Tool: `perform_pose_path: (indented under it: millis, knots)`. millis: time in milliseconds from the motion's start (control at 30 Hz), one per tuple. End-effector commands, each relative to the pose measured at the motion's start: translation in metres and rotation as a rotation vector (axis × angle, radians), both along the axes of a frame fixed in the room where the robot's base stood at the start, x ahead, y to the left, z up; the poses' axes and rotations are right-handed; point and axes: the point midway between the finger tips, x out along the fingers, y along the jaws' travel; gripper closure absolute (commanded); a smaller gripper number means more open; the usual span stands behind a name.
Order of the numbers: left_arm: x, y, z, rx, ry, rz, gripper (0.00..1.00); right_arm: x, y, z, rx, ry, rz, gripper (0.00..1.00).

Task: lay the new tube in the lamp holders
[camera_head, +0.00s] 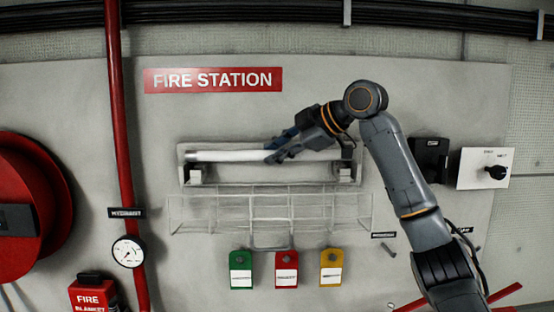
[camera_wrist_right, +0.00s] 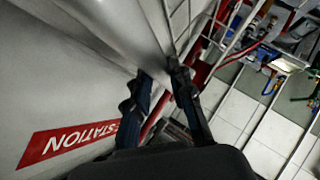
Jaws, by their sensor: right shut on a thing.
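The white tube (camera_head: 222,155) lies roughly level across the front of the lamp fixture (camera_head: 184,150) under the fire station sign. My right gripper (camera_head: 280,153) is shut on the tube near its middle. A left lamp holder (camera_head: 196,176) and a right lamp holder (camera_head: 345,175) show just below the tube line. I cannot tell whether the tube's ends touch the holders; the right end is partly behind my gripper and wrist. In the right wrist view the fingers (camera_wrist_right: 160,85) close on a pale surface, and the tube's ends cannot be made out. My left gripper is not in view.
A wire basket (camera_head: 250,213) is right below the fixture. Green (camera_head: 241,258), red (camera_head: 286,256) and yellow (camera_head: 332,256) tags hang under it. A red pipe (camera_head: 119,130) and a gauge (camera_head: 128,252) are left. A black box (camera_head: 429,158) and a switch plate (camera_head: 470,172) are right.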

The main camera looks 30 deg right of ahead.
Motion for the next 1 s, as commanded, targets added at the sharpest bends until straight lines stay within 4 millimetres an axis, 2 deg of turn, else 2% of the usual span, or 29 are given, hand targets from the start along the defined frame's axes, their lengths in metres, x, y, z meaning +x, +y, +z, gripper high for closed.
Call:
perform_pose_path:
  millis: [100,200,600,633,700,733,1000]
  knots:
    - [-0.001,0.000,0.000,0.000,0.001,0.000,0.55,-0.001,-0.001,-0.019,-0.001,0.003,-0.002,1.00]
    - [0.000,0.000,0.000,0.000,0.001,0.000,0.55,-0.001,-0.001,-0.026,0.000,0.001,-0.001,1.00]
    - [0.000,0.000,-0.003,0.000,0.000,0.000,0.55,-0.001,0.000,-0.031,0.000,0.001,-0.001,1.00]
    - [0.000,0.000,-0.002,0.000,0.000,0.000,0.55,-0.002,0.000,-0.030,0.000,0.001,-0.001,0.72]
    - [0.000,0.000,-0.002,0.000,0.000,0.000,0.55,-0.002,0.000,-0.030,0.000,0.002,-0.001,0.57]
    - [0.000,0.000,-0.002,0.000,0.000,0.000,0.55,-0.002,0.000,-0.030,0.000,0.002,-0.001,0.55]
    - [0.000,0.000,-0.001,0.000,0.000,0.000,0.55,-0.001,0.000,-0.029,0.000,0.001,-0.001,0.55]
